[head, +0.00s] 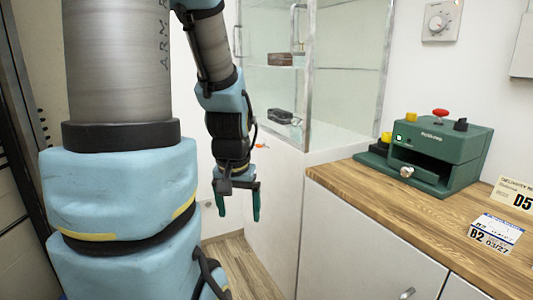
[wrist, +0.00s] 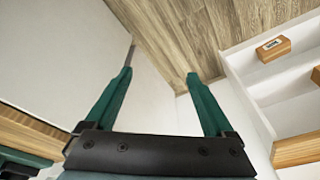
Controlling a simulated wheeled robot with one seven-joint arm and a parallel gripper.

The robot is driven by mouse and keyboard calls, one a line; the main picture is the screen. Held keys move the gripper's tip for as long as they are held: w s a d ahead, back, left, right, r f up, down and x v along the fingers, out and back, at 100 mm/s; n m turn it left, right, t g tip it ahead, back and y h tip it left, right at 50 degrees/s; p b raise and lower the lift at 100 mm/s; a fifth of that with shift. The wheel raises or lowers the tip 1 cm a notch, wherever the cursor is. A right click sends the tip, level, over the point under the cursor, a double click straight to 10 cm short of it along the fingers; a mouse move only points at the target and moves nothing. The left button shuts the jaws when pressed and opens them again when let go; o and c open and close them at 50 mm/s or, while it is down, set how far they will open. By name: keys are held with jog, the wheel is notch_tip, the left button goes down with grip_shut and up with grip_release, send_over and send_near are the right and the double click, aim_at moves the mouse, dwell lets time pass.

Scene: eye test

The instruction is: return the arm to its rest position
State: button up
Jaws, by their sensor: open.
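My gripper (head: 238,203) hangs at the end of my arm in the middle of the head view, its green fingers pointing down. It is in the open space left of the white cabinet under the glass case. In the wrist view my gripper (wrist: 158,85) shows two green fingers spread wide apart with nothing between them. The gripper is open and empty. My arm's blue and grey links fill the left of the head view and hide part of the room behind.
A wooden counter (head: 375,212) at right holds a green machine (head: 440,155) with a red knob and cards. A glass case (head: 345,75) stands behind, with dark items on its shelves. In the wrist view, a shelf with a wooden block (wrist: 273,48) is at right, wood floor (wrist: 190,35) above.

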notch_tip(320, 180, up, 16)
jog(key=s+g+p, duration=0.1)
jog(key=s+p, duration=0.1)
jog(key=p, duration=1.4)
jog(key=shift+s+a+f+n+p, duration=0.15)
jog(key=shift+s+n+p, duration=0.2)
jog(key=shift+n, duration=0.05)
jog(key=shift+o, duration=1)
jog(key=shift+c, duration=0.2)
